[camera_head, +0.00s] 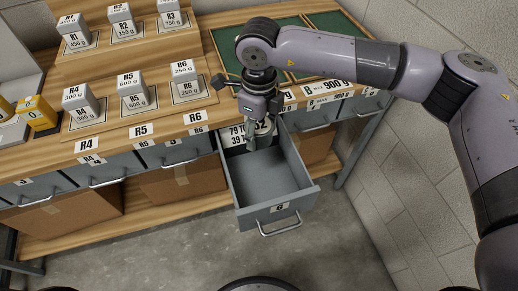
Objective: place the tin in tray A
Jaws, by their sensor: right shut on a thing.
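My right gripper (261,132) comes down from the right arm into the back of an open grey drawer (280,178) marked 6. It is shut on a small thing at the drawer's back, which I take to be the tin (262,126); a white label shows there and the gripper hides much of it. Two green trays lie at the back of the bench: a left one (228,42) and a right one (338,30). The right arm covers part of them. A label reading B MAX 900 g is at their front; I cannot clearly read an A label. My left gripper is not in view.
Grey blocks R1 to R6 (131,92) stand on wooden steps left of the gripper. A yellow block (37,113) is at the far left. Closed drawers (100,170) line the bench front, with cardboard boxes (70,208) below. A wall (400,175) bounds the right.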

